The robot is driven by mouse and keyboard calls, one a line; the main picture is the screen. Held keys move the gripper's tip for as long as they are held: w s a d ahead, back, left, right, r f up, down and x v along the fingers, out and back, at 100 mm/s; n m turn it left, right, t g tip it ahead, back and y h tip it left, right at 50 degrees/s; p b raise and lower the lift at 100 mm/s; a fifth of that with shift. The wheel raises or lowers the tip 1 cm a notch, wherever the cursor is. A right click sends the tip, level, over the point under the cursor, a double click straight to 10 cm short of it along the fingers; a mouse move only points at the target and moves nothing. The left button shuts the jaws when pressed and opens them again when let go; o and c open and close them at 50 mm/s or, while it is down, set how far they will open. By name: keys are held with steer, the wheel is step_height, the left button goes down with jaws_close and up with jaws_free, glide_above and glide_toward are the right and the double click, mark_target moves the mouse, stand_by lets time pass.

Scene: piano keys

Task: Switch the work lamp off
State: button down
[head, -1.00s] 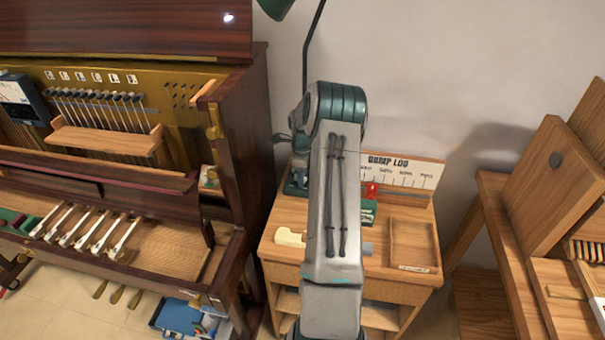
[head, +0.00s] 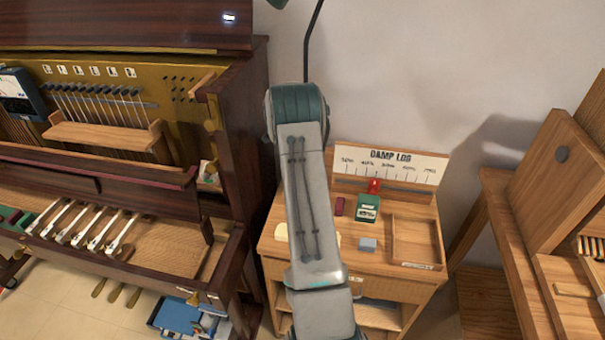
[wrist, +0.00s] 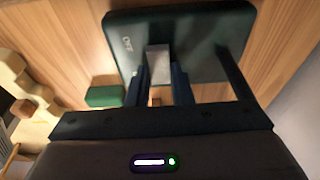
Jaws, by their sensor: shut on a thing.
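The work lamp shows in the head view as a thin dark stem (head: 314,38) behind the bench and a sliver of green shade (head: 278,3) at the top edge. Its bulb is out of view. In the wrist view a dark green lamp base (wrist: 212,62) carries a pale grey switch lever (wrist: 158,57). My gripper (wrist: 161,76) is at this lever, its two dark fingers closed on either side of it. In the head view my arm hides the gripper and the lamp base. I cannot tell whether the lamp is lit.
The wooden bench (head: 347,267) holds a green box (head: 367,208), a dark red block (head: 339,206), a grey block (head: 368,244) and a shallow tray (head: 416,242). A "DAMP LOG" board (head: 390,165) stands behind. The open piano (head: 232,120) is close on the left.

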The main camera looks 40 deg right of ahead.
steer(key=shift+w+a+f+g+h+b, duration=0.1)
steer(key=shift+a+f+g+h+b, duration=0.05)
steer(key=shift+g+h+b, duration=0.25)
steer(key=c, duration=1.3)
jaws_free()
steer(key=shift+r, duration=0.2)
